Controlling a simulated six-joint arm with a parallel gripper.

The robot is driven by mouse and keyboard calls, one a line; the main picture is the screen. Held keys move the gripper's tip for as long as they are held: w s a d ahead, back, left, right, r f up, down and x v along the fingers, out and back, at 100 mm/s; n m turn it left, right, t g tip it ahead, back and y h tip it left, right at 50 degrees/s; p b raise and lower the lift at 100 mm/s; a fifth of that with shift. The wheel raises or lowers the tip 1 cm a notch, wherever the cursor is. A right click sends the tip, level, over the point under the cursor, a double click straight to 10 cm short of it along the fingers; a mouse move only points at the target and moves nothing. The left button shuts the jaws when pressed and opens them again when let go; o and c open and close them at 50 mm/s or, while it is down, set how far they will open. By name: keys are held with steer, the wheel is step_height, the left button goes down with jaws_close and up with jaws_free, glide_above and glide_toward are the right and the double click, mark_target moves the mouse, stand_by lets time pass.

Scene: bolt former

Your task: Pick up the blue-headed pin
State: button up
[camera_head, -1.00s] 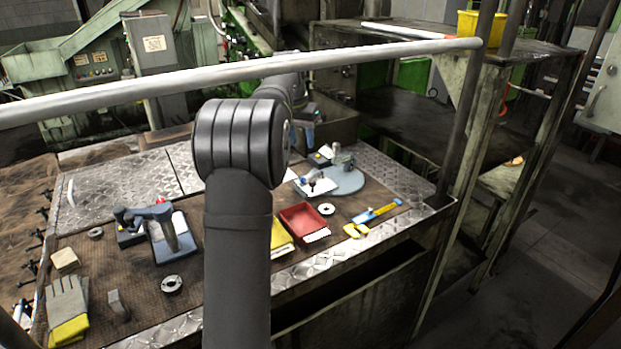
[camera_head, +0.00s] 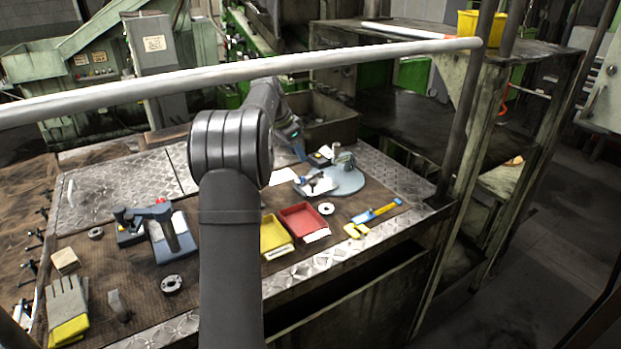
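I cannot make out a blue-headed pin for certain; the small parts at the back right of the bench are too small to tell apart. Several of them lie on and around a round grey-blue plate (camera_head: 349,184), among them a small dark block (camera_head: 318,160) and a greenish-grey cylinder (camera_head: 344,160). A white tray with a grey part (camera_head: 318,184) lies at the plate's left. My gripper (camera_head: 299,152) points down just left of the dark block, above or beside it. Its fingers are too small to read, and I see nothing clearly held.
A yellow bin (camera_head: 274,233) and a red bin (camera_head: 303,220) stand in front of the plate. A blue-yellow tool (camera_head: 376,212) lies at the right. A grey rail (camera_head: 390,54) crosses above the bench. A blue-grey device (camera_head: 168,240) and gloves (camera_head: 67,312) are at the left.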

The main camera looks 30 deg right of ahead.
mark_target(307, 177)
steer(key=x, duration=0.3)
steer(key=shift+d+f, duration=0.1)
steer(key=shift+f, duration=0.05)
steer(key=shift+s+d+f, duration=0.15)
steer(key=shift+f, duration=0.75)
steer(key=shift+s+d+f, duration=0.15)
steer(key=shift+d+f, duration=0.05)
steer(key=shift+f, duration=0.65)
steer(key=shift+s+d+f, duration=0.15)
steer(key=shift+f, duration=0.75)
steer(key=shift+c, duration=0.5)
jaws_close()
